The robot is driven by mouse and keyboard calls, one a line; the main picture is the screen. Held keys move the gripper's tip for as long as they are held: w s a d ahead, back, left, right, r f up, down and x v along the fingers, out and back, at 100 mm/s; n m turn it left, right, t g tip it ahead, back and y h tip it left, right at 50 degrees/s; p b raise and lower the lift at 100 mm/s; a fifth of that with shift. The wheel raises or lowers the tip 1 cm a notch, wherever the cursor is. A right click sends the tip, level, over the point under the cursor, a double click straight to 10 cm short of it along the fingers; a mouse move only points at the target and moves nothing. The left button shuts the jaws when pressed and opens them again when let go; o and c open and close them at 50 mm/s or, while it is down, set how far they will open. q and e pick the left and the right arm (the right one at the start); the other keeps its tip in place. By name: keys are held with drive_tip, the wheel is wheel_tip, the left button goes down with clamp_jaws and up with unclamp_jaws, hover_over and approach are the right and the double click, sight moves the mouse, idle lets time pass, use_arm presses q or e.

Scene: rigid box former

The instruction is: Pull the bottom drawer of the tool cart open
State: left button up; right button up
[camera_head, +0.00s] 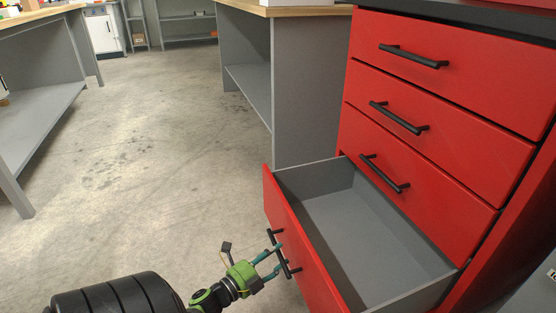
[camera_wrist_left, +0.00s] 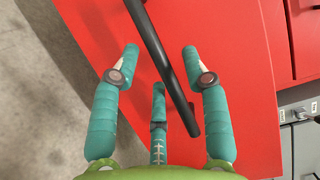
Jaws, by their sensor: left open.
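The red tool cart (camera_head: 470,97) stands at the right in the head view. Its bottom drawer (camera_head: 301,256) is pulled well out, showing an empty grey inside. The drawer's black bar handle (camera_head: 285,258) is on the red front. My left gripper (camera_head: 275,262) is at this handle with its teal fingers open. In the left wrist view the handle (camera_wrist_left: 161,55) runs slantwise between the spread fingers (camera_wrist_left: 160,50), in front of the red drawer front (camera_wrist_left: 240,90). Contact with the fingers cannot be made out. My right gripper is not in view.
The upper drawers, with black handles (camera_head: 399,117), are shut. A grey workbench (camera_head: 305,90) stands beside the cart, and another bench (camera_head: 45,115) is at the left. The concrete floor (camera_head: 140,160) between them is clear.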

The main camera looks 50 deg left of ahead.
use_arm(q)
drive_tip(key=s, duration=1)
drive_tip(key=shift+s, duration=0.25)
